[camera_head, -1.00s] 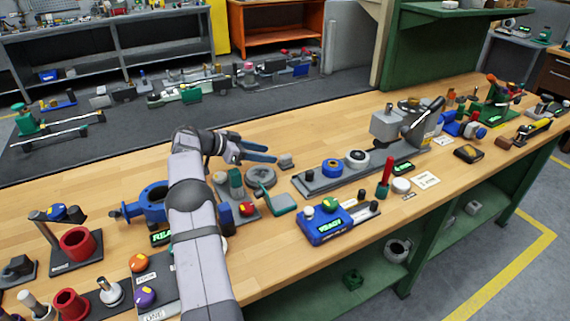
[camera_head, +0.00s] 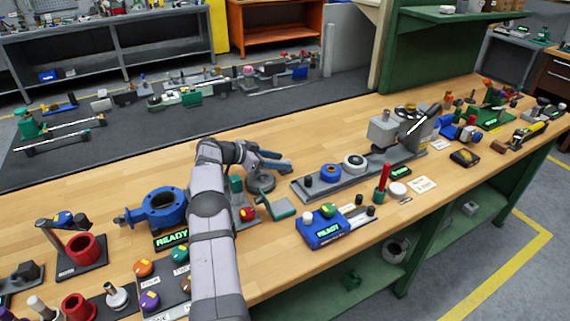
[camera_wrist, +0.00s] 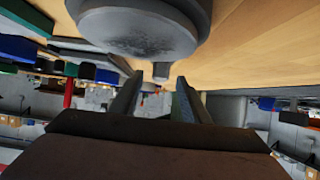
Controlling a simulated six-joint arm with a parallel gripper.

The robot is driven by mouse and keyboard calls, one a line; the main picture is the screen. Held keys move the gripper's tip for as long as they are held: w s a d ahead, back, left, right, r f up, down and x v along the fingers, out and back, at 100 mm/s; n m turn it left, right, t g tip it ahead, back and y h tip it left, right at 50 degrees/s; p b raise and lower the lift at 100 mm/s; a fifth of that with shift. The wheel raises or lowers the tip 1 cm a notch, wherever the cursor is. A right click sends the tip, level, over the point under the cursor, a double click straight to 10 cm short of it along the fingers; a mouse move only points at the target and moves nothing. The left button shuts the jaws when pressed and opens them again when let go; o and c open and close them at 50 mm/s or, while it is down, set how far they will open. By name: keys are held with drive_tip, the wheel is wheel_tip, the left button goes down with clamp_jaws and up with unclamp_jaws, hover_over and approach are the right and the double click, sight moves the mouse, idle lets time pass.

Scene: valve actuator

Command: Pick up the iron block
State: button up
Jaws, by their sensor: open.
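My gripper (camera_head: 284,161) is open above the bench, just behind a round grey part (camera_head: 261,183). In the wrist view its two fingers (camera_wrist: 159,88) stand apart with nothing clamped between them. A large dark-grey rounded body (camera_wrist: 140,32) fills the top of that view. A small grey piece (camera_wrist: 161,71) shows near the gap between the fingertips; I cannot tell whether it is the iron block. In the head view the fingers cover the spot where a small grey block stood earlier. A larger grey block (camera_head: 383,130) sits on the rail fixture to the right.
A grey rail fixture (camera_head: 310,190) with a blue ring (camera_head: 330,172) lies right of my gripper. A blue valve body (camera_head: 160,207) stands left. Bare wood lies behind.

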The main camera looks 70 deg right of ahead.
drive_tip(key=shift+s+d+f, duration=0.25)
drive_tip(key=shift+s+d, duration=0.05)
drive_tip(key=shift+c, duration=0.3)
clamp_jaws()
drive_tip(key=shift+r, duration=0.15)
drive_tip(key=shift+r+b, duration=0.3)
drive_tip(key=shift+r, duration=0.3)
wheel_tip(320, 180, up, 9)
drive_tip(key=shift+f+p, duration=0.2)
drive_tip(key=shift+p, duration=0.1)
